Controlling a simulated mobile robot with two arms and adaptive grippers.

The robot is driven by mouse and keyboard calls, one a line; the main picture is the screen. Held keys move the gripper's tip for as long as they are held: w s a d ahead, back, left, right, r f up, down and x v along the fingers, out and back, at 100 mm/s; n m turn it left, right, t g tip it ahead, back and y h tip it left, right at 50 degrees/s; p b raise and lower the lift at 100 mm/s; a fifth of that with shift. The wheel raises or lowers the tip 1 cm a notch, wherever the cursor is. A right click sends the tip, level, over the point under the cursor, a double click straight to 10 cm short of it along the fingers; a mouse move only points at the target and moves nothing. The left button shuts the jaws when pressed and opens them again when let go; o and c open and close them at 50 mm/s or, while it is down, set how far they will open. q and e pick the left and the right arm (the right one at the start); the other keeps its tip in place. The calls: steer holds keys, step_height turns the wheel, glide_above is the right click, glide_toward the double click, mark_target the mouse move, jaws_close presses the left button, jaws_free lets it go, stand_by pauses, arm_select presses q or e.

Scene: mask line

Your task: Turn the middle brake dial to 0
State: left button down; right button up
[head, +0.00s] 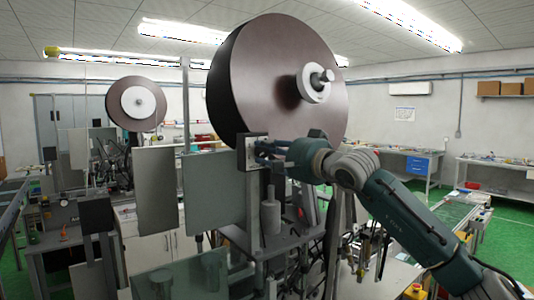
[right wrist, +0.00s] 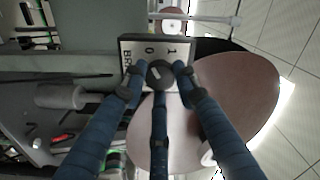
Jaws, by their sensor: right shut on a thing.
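The brake dial is a dark round knob (right wrist: 161,74) on a pale panel marked 0, 1 and "BR…", seen turned sideways in the right wrist view. The panel's small box (head: 250,151) shows in the head view in front of the large brown reel; the knob is hidden there by my fingers. My right gripper (right wrist: 158,82) has its three blue fingers closed around the knob; it also shows in the head view (head: 264,149). A light mark shows on the knob, but I cannot tell which digit it points at. My left gripper is not in view.
A large brown reel (head: 285,80) stands right behind the panel, close to my right gripper. Grey plates (head: 214,190) and machine parts stand below and left. A second reel (head: 136,103) is farther back left. Workbenches (head: 410,160) line the far wall.

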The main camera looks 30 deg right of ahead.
steer(key=shift+d, duration=0.1)
steer(key=o, duration=1.1)
steer(key=shift+o, duration=0.2)
steer(key=s+d, duration=0.1)
steer(key=s, duration=1.1)
